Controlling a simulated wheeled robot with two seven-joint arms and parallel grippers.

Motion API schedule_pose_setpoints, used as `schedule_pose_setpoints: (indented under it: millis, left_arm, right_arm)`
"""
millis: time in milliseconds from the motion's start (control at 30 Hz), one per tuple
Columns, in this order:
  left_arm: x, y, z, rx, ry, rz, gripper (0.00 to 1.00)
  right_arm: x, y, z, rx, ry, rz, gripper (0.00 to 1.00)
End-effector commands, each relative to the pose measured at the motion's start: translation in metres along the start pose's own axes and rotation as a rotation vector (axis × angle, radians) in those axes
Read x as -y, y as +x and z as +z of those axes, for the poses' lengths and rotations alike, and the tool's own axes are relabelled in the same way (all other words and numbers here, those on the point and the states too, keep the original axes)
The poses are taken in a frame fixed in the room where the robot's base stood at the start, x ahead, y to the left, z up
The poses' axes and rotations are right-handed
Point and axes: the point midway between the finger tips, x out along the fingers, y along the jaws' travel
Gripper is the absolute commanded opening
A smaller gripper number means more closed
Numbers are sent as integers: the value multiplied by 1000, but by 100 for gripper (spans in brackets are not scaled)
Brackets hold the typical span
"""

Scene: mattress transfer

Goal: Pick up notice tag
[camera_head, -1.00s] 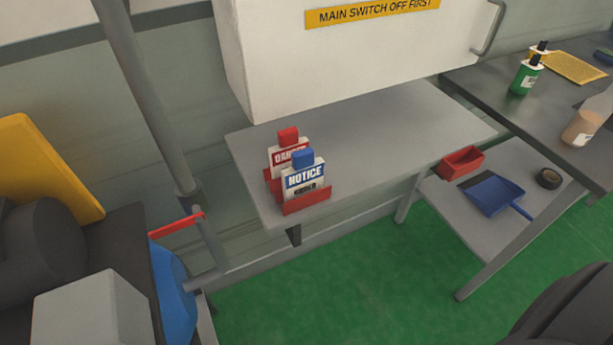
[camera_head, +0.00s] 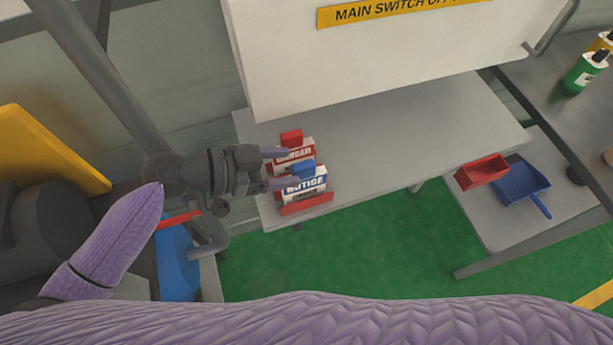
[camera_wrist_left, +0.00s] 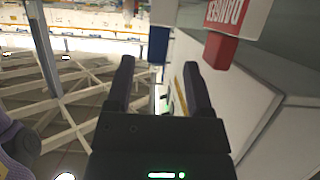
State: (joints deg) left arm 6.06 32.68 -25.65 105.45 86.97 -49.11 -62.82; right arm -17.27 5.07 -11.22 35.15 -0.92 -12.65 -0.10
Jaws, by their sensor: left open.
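The notice tag (camera_head: 304,185) is a white card with a blue NOTICE band and a blue top grip, upright in a red stand (camera_head: 306,204) on the grey shelf. The danger tag (camera_head: 293,155), with a red grip, stands just behind it and also shows in the left wrist view (camera_wrist_left: 224,20). My left gripper (camera_head: 282,168) comes in from the left, its fingertips close to both tags. In the left wrist view my left gripper (camera_wrist_left: 159,66) is open and empty. A blue block (camera_wrist_left: 158,44), apparently the notice tag's grip, appears between the fingertip directions. My right gripper is out of view.
A white cabinet (camera_head: 390,60) overhangs the grey shelf (camera_head: 440,130). The shelf right of the tags is clear.

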Motion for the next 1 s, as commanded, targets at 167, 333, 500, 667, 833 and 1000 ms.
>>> schedule_pose_setpoints:
  millis: [167, 333, 500, 667, 833, 1000]
  left_arm:
    - [-4, 33, -9, -2, -2, 1, 68]
    - [-4, 56, -5, 1, -2, -1, 68]
    - [-4, 57, -4, 3, -2, -1, 68]
    - [-4, 57, -4, 2, -2, -1, 40]
    - [-4, 57, -4, 2, -3, -1, 4]
    - [-4, 57, -4, 2, -3, -1, 0]
  right_arm:
    - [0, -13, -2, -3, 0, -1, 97]
    - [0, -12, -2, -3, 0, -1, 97]
    - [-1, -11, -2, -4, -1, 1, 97]
    - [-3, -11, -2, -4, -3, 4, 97]
    - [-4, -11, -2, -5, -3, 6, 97]
    - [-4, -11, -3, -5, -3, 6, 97]
